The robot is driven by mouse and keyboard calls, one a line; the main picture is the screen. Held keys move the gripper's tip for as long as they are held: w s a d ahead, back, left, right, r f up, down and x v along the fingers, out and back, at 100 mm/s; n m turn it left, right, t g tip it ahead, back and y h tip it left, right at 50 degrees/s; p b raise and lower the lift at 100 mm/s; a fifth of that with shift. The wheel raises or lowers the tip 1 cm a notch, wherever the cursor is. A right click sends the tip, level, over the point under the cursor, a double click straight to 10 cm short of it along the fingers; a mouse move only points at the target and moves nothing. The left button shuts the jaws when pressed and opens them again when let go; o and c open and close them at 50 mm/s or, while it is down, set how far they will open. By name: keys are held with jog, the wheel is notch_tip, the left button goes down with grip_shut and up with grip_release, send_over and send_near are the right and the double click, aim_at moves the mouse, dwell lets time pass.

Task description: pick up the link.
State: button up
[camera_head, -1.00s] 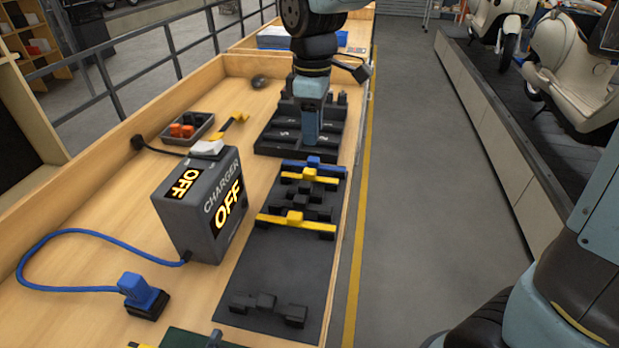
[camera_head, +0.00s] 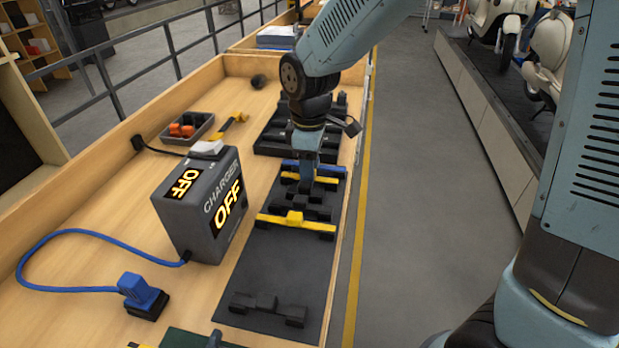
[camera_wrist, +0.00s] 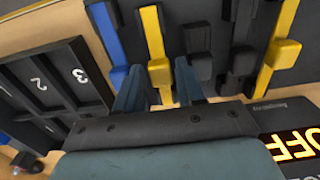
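My gripper (camera_head: 304,188) points down over the far end of the dark mat (camera_head: 285,262), above a row of links. In the wrist view its two fingers (camera_wrist: 158,82) are apart, on either side of the raised block of a yellow link (camera_wrist: 159,72). I cannot tell whether they touch it. A blue link (camera_wrist: 119,76) lies left of it, and black links (camera_wrist: 199,66) lie to the right. A second yellow link (camera_head: 294,219) lies nearer on the mat. A separate black link (camera_head: 267,308) lies at the mat's near end.
A black tray with numbered slots (camera_wrist: 50,85) stands beyond the mat. The charger box reading OFF (camera_head: 205,207) stands left of the mat, with a blue cable (camera_head: 60,235) and a blue plug block (camera_head: 143,293). A grey bin with orange parts (camera_head: 188,128) sits farther back.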

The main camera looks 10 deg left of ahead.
grip_shut()
dwell(0.3)
jog(key=shift+r, duration=0.15)
